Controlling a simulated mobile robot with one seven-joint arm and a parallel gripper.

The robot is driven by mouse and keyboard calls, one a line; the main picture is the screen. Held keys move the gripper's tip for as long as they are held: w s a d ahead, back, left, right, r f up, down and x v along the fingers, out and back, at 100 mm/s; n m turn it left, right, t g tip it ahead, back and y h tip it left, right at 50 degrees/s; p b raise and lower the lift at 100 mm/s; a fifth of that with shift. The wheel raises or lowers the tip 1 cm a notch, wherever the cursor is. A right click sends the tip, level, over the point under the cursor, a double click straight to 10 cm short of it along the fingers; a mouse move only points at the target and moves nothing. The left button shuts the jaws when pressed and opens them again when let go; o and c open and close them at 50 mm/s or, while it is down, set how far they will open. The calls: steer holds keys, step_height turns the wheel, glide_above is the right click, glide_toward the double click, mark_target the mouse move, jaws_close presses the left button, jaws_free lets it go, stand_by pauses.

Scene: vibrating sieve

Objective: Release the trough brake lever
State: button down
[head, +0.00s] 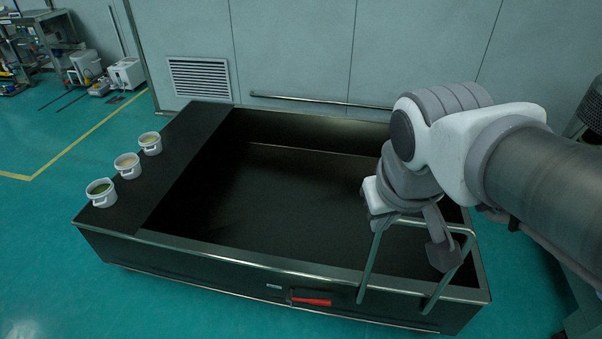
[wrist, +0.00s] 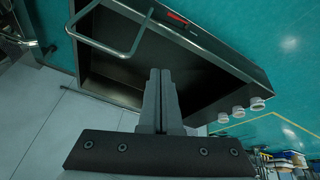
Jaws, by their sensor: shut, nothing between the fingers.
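The trough (head: 290,268) is a large dark open tub with a metal rim. The brake lever (head: 311,301) is a short red handle lying roughly level on the trough's front outer wall, left of the push handle. It also shows in the wrist view (wrist: 177,18) near the top edge. My gripper (wrist: 160,72) is shut and empty, its two fingers together. It appears over the trough's right part, well apart from the lever. In the head view its fingertips cannot be made out clearly.
A bent metal push handle (head: 368,262) rises from the trough's front right, close to my arm. Three white buckets (head: 102,193) stand on the trough's left ledge. A wall with a rail (head: 320,102) is behind. Green floor is free at front left.

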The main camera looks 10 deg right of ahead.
steer(key=w+d+f+n+g+h+b, duration=0.25)
steer(key=w+f, duration=0.35)
steer(key=f, duration=0.3)
steer(key=w+d+f+n+g+h+b, duration=0.1)
steer(key=w+f+n+h+b, duration=0.3)
steer(key=w+f, duration=0.45)
steer(key=w+a+f+n+t+h+b, duration=0.25)
steer(key=w+f+n, duration=0.2)
steer(key=f, duration=0.75)
steer(key=w+a+f+n+t+h+b, duration=0.1)
steer(key=w+f+n+t+b, duration=0.3)
steer(key=f, duration=0.8)
steer(key=s+a+f+n+t+y+b, duration=0.1)
steer(key=f+n, duration=0.5)
steer(key=f, duration=0.7)
steer(key=s+a+f+n+t+y+b, duration=0.1)
steer(key=f+n, duration=0.5)
steer(key=f, duration=0.7)
steer(key=s+a+f+n+t+y+b, duration=0.1)
steer(key=s+f+n+y+b, duration=0.3)
steer(key=f, duration=0.9)
steer(key=shift+s+a+f+n+t, duration=0.3)
steer(key=shift+s+a+n, duration=0.55)
steer(key=shift+a+n, duration=0.05)
steer(key=shift+w, duration=0.1)
